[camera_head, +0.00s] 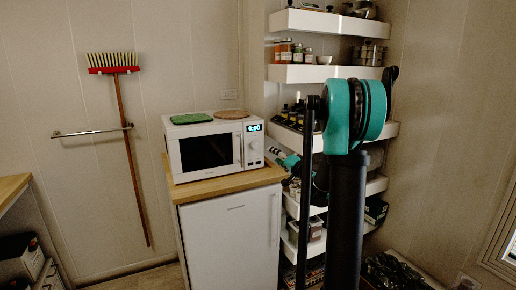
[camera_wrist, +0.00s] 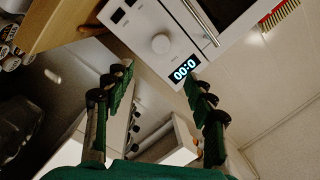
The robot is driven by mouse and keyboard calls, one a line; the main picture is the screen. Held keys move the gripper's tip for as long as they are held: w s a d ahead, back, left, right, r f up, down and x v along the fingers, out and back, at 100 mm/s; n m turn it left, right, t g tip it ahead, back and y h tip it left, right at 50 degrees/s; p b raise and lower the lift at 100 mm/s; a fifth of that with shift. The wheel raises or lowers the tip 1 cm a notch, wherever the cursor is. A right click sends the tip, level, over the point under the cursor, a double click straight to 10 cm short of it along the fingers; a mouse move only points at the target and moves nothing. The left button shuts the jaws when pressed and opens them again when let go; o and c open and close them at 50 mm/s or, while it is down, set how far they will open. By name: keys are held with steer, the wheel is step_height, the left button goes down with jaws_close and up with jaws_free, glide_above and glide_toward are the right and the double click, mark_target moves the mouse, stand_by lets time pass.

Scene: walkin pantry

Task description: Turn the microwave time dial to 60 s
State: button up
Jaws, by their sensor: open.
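A white microwave (camera_head: 211,148) with a dark door window stands on the wooden top of a small white cabinet. Its display (camera_head: 254,128) reads 0:00 and appears rotated in the wrist view (camera_wrist: 184,69). A round time dial (camera_wrist: 161,43) sits beside the display in the wrist view; it shows small on the front panel in the head view (camera_head: 254,145). My gripper (camera_wrist: 160,84) is open and empty, its two fingers spread below the microwave panel in the wrist view. It is apart from the dial. In the head view my arm partly hides the gripper, right of the microwave.
A green cloth or board (camera_head: 191,118) and a round brown mat (camera_head: 231,114) lie on the microwave. White corner shelves (camera_head: 328,22) with jars and bottles stand close behind my arm. A broom (camera_head: 133,150) and a rail (camera_head: 91,132) are on the left wall.

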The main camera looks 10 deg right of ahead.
mark_target(257, 146)
steer(key=x, duration=1.4)
steer(key=shift+w+a, duration=0.15)
steer(key=c, duration=1.2)
